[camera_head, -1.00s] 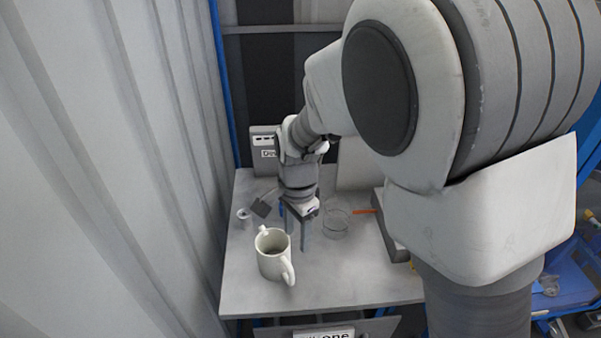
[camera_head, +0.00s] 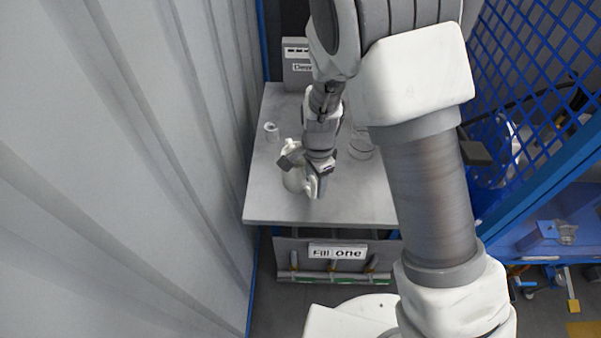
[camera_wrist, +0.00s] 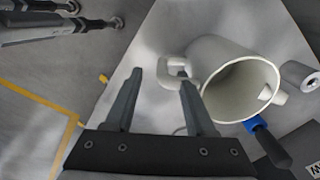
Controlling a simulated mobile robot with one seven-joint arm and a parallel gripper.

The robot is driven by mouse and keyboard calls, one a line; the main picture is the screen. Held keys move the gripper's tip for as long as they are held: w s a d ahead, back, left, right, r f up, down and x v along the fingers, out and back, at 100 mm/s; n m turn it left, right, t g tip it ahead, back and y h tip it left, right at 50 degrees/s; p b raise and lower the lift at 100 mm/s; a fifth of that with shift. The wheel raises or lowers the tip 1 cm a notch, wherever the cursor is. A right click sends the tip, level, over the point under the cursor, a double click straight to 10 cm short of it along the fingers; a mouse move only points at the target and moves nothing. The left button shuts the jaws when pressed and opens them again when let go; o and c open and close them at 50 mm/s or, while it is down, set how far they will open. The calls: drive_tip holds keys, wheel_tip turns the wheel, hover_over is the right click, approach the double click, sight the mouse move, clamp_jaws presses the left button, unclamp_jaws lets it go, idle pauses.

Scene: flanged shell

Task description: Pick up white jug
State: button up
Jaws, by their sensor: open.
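The white jug (camera_head: 293,181) stands on the grey table, partly hidden behind my gripper in the head view. In the wrist view the jug (camera_wrist: 233,82) has its open mouth facing the camera, a handle on its left and a small spout at lower right. My gripper (camera_wrist: 161,80) is open, with its two fingers apart and nothing visibly clamped. The jug's handle appears just beyond the fingertips, near the right finger. I cannot tell whether it lies between them. In the head view my gripper (camera_head: 318,188) is at the jug's right side.
The grey table (camera_head: 268,208) has a small white roll (camera_head: 271,130) behind the jug and a clear glass dish (camera_head: 361,147) to the right. A blue-and-black tool (camera_wrist: 266,138) lies near the jug. A corrugated wall (camera_head: 130,170) borders the left side.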

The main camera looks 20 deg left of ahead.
sight(313, 192)
wheel_tip(313, 192, down, 5)
drive_tip(key=shift+a+r, duration=0.1)
drive_tip(key=shift+a, duration=0.05)
clamp_jaws()
idle(0.4)
idle(1.1)
